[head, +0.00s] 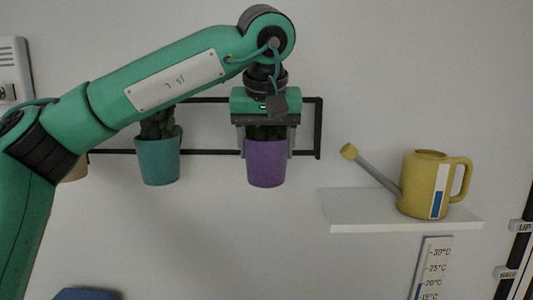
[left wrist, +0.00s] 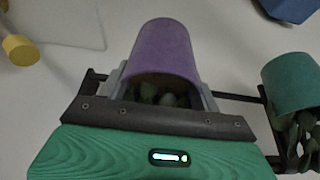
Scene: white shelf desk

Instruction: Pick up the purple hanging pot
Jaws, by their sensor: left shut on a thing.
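The purple pot (head: 266,165) with a green plant hangs upright at the right end of the black wall rack (head: 210,152). My left gripper (head: 268,145) comes down on it from above. Its two fingers are on either side of the pot's upper part, and it is shut on the pot. In the left wrist view the purple pot (left wrist: 163,52) sits between the fingers of the left gripper (left wrist: 163,88), with part of the plant visible at its rim. The gripper body hides much of the plant. My right gripper is not in view.
A teal pot (head: 159,163) with a cactus hangs to the left on the rack. Another pot (head: 76,170) is mostly hidden behind my arm. A yellow watering can (head: 424,180) stands on a white shelf (head: 400,223) to the right, above a thermometer (head: 433,268). Below the purple pot is free wall.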

